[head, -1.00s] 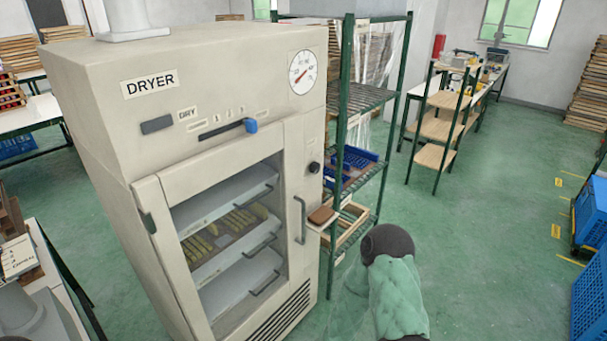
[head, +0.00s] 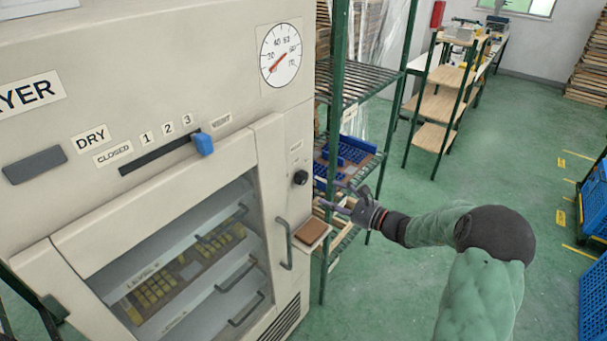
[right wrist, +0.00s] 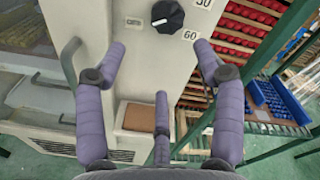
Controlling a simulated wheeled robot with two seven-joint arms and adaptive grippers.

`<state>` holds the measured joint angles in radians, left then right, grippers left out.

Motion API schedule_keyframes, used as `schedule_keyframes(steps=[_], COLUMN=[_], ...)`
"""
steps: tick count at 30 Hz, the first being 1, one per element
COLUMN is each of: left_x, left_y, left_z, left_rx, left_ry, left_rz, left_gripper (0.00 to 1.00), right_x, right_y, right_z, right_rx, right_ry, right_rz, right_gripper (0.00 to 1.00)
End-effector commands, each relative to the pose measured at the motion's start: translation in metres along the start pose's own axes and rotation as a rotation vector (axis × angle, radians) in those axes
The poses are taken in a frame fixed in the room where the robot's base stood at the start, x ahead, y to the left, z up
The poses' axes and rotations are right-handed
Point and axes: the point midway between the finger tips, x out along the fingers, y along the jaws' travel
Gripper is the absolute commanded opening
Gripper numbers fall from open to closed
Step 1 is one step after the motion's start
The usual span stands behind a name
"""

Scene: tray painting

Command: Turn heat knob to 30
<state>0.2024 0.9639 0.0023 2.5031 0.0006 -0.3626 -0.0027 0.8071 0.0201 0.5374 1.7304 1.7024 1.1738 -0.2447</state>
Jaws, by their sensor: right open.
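The heat knob (head: 300,178) is a small black round knob on the dryer's front, right of the glass door. In the right wrist view the knob (right wrist: 168,16) shows a pale mark on its left side, with a "60" label (right wrist: 190,35) at its lower right. Another number label is partly cut off at the top edge. My right gripper (head: 331,194) is open and empty, in front of and to the right of the knob, apart from it. In the right wrist view its purple fingers (right wrist: 160,47) are spread below the knob. My left gripper is not in view.
The dryer (head: 190,75) carries a round gauge (head: 280,55), a blue slider (head: 203,144) and a door handle (head: 285,244). A brown pad on a small ledge (head: 312,232) juts out below the knob. A green-framed rack (head: 335,120) stands close behind my right gripper.

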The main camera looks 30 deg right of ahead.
Motion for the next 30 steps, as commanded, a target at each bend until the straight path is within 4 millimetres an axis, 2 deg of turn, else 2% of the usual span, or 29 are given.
schedule_keyframes(steps=[2,7,21,30], left_x=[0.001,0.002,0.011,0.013], left_y=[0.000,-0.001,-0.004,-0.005], left_z=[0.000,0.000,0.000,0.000], left_rx=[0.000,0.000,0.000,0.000], left_ry=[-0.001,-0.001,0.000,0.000], left_rz=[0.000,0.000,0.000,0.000], left_gripper=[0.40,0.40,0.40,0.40], right_x=[-0.002,0.012,0.088,0.105], right_y=[-0.010,-0.012,-0.013,-0.015], right_z=[0.002,0.003,0.003,0.004], right_rx=[-0.006,-0.007,-0.006,-0.006], right_ry=[-0.006,-0.012,-0.010,-0.008], right_rz=[-0.029,-0.035,-0.032,-0.032], right_gripper=[0.69,0.69,0.69,0.69])
